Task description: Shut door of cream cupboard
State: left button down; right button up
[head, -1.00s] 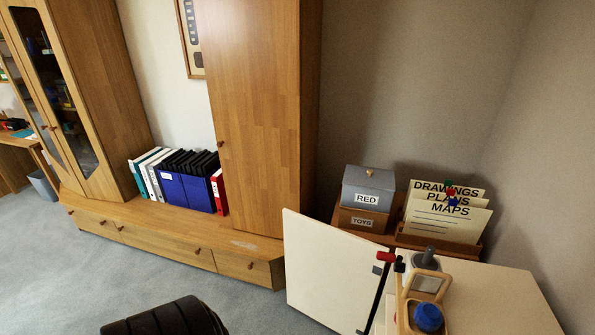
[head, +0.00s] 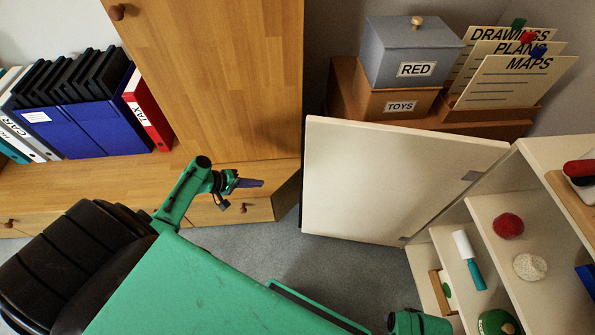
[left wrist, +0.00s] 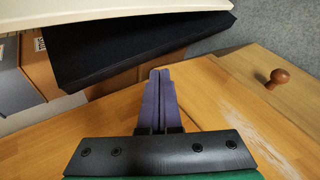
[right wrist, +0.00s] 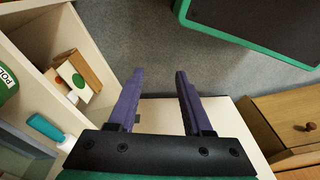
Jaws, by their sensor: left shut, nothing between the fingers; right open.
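The cream cupboard (head: 522,150) stands open at the right of the head view. Its door (head: 395,180) is swung wide out to the left, with the cream inner face showing. My left gripper (head: 262,183) is shut and empty, left of the door's free edge and apart from it. In the left wrist view its closed fingers (left wrist: 160,75) point towards a dark panel below a cream strip, which looks like the door. My right gripper (right wrist: 160,80) is open and empty, with a cream panel (right wrist: 218,108) behind its fingers; I cannot tell whether they touch.
A wooden cabinet (head: 225,70) and low drawers (head: 235,208) stand left of the door. Grey and brown boxes (head: 410,50) and paper folders (head: 505,80) are behind it. The shelves hold a red ball (head: 508,226) and other small items. A black chair (head: 75,250) is at lower left.

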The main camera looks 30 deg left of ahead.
pick_arm(q)
jog(key=w+d+r+m+t+h+b, duration=0.1)
jog(key=w+d+r+m+h+b, duration=0.2)
jog(key=r, duration=0.5)
jog(key=w+d+r+m+t+h+b, duration=0.1)
jog(key=w+r+t+h+b, duration=0.15)
jog(key=r+h+b, duration=0.4)
jog(key=w+d+r+y+p, duration=0.1)
jog(key=w+d+r+p, duration=0.1)
jog(key=d, duration=0.7)
jog(key=shift+w+n+g+p, duration=0.25)
jog(key=shift+g+p, duration=0.2)
jog(key=shift+p, duration=0.3)
pick_arm(e)
jog(key=w+f, duration=0.2)
jog(key=shift+a+f, duration=0.3)
jog(key=shift+f, duration=0.05)
pick_arm(q)
jog(key=shift+s+y, duration=0.2)
jog(key=shift+y, duration=0.05)
pick_arm(e)
jog(key=shift+f, duration=0.1)
